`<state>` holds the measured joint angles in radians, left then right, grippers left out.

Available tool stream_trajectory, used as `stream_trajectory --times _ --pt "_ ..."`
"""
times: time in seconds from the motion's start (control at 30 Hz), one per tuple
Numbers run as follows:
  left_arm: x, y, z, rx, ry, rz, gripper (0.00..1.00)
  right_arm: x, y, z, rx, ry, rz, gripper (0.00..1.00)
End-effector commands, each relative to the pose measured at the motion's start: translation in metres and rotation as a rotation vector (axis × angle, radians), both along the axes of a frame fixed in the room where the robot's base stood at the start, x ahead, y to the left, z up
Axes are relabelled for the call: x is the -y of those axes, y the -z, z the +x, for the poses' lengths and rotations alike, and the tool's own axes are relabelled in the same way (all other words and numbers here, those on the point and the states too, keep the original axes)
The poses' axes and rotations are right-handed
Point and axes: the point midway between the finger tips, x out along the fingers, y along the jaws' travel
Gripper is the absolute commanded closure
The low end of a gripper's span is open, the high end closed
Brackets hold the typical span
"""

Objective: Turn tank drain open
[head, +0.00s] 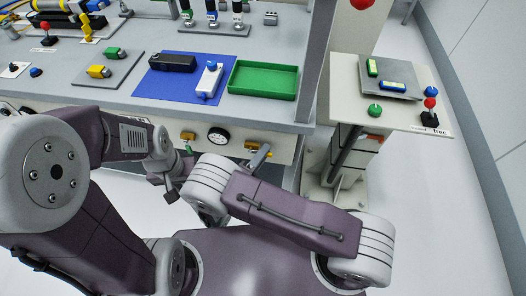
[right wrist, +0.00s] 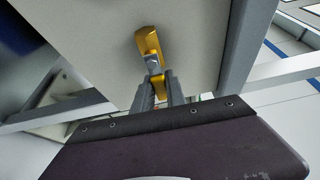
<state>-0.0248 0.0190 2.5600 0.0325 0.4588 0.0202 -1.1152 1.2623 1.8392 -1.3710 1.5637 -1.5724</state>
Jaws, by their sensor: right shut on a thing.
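The tank drain is a yellow valve on the bench's front panel, and its yellow body (right wrist: 148,42) shows in the right wrist view with a grey metal part below it. In the head view the yellow valve (head: 251,148) sits right of the round gauge. My right gripper (right wrist: 158,88) is shut on the valve's handle, with yellow showing between its fingers. In the head view this gripper (head: 260,156) reaches up to the panel, and part of the handle is hidden. My left gripper (head: 171,192) hangs low in front of the bench; its fingers are unclear.
A round gauge (head: 218,136) and another yellow valve (head: 188,136) are on the same panel to the left. Above are a green tray (head: 263,64) and a blue mat (head: 150,86). A side stand (head: 400,113) with buttons stands at the right. The floor beyond is clear.

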Motion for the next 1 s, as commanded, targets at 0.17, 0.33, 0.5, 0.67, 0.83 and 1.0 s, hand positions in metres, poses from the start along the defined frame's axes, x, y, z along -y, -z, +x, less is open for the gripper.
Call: stream_trajectory --times 0.17,0.33,0.5,0.67,0.83,1.0 --pt "0.0 -0.0034 0.0 0.0 0.0 0.0 0.64 0.0002 -0.0014 -0.0001 -0.013 0.0 -0.04 1.0" --pt "0.0 -0.0039 0.0 0.0 0.0 0.0 0.64 0.0002 -0.0016 -0.0001 -0.017 0.0 -0.055 1.0" --pt "0.0 -0.0039 0.0 0.0 0.0 0.0 0.64 0.0001 -0.0017 -0.0001 -0.017 0.0 -0.057 1.0" --pt "0.0 -0.0039 0.0 0.0 0.0 0.0 0.64 0.0001 -0.0019 0.0 -0.017 -0.001 -0.057 1.0" --pt "0.0 -0.0039 0.0 0.0 0.0 0.0 0.64 -0.0001 -0.002 0.0001 -0.016 -0.001 -0.056 0.62" --pt "0.0 -0.004 0.0 0.0 0.0 0.0 0.64 -0.0002 -0.0021 0.0002 -0.016 -0.001 -0.055 0.62"
